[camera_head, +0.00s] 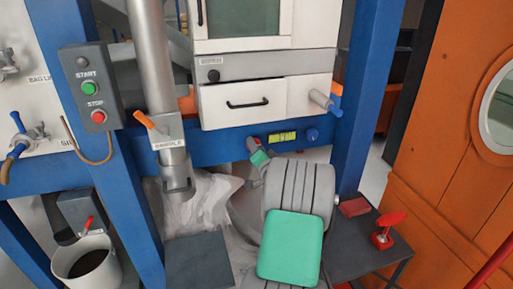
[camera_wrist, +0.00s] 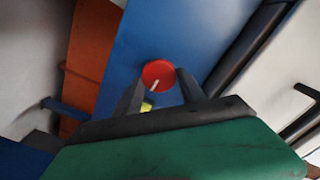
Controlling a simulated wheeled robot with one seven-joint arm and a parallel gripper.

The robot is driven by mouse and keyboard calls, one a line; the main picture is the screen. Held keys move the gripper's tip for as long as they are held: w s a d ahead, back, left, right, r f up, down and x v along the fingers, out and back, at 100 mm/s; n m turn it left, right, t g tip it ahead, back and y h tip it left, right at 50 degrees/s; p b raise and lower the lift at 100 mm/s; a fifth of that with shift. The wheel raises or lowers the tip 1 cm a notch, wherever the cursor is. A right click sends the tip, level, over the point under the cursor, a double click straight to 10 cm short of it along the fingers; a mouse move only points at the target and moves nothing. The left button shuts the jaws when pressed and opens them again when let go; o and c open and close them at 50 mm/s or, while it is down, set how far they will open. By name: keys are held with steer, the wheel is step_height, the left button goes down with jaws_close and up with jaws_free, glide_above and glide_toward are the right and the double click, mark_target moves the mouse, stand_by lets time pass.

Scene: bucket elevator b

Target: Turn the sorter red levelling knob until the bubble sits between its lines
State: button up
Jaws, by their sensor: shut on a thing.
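The red levelling knob (camera_wrist: 158,71) is round with a pale line across its face, set on the blue beam. In the wrist view it sits between the two dark fingers of my gripper (camera_wrist: 160,82), which is shut on it. In the head view my gripper (camera_head: 256,152) is at the beam under the sorter (camera_head: 240,68), and it mostly covers the knob. The yellow-green level vial (camera_head: 282,138) is just right of my gripper. A piece of it shows between the fingers in the wrist view (camera_wrist: 147,106). The bubble's place between the lines is too small to tell.
A blue knob (camera_head: 312,135) is right of the vial. Left are an orange-handled pipe (camera_head: 169,132) and a start/stop box (camera_head: 91,87). A red-topped item (camera_head: 382,238) stands on a dark table (camera_head: 350,262) at right. A bucket (camera_head: 88,262) is at lower left.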

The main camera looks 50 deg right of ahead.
steer(key=o, duration=1.3)
steer(key=v, duration=0.8)
